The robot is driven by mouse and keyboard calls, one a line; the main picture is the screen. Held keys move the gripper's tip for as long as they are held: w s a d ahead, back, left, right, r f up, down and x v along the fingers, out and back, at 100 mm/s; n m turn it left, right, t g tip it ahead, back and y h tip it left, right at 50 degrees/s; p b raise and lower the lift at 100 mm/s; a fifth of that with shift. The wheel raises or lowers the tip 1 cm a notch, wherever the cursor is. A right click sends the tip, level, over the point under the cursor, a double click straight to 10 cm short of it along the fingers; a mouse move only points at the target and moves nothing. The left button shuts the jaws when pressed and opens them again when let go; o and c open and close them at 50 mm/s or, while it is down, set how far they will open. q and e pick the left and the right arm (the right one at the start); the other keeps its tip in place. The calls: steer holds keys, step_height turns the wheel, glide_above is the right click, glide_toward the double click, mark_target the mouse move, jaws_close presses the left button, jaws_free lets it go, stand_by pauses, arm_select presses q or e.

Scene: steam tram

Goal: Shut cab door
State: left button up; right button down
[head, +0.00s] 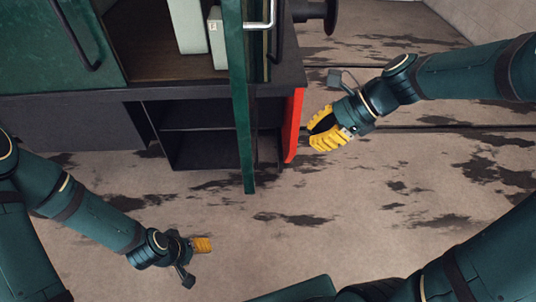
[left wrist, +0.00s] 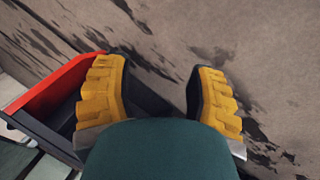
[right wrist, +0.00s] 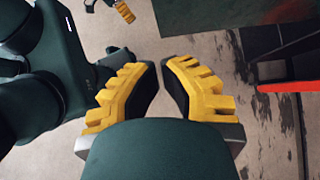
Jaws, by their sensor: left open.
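The green cab door (head: 240,110) stands open in the head view, seen nearly edge-on, projecting from the tram side over the step. A silver handle (head: 262,23) is near its top. My right gripper (head: 314,130) is just right of the red beam, apart from the door, and appears empty. In the right wrist view its fingertips (right wrist: 160,64) are close together. My left gripper (head: 208,245) is low in the head view, below and left of the door's lower end. Its fingers (left wrist: 158,65) are apart and empty in the left wrist view.
The dark step box (head: 205,150) sits under the cab floor (head: 145,55). A red beam (head: 293,125) ends the tram's frame. A green side panel (head: 60,45) with a dark rail is at upper left. The stained floor (head: 330,220) in front is clear.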

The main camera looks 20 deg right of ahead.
steer(key=a+r+b+x, duration=0.1)
steer(key=x, duration=0.5)
steer(key=r+b+x, duration=0.1)
steer(key=b+x, duration=0.1)
steer(key=x, duration=0.4)
steer(key=shift+w+a+f, duration=0.3)
steer(key=shift+w+a, duration=0.15)
steer(key=shift+a, duration=0.15)
steer(key=shift+a, duration=0.1)
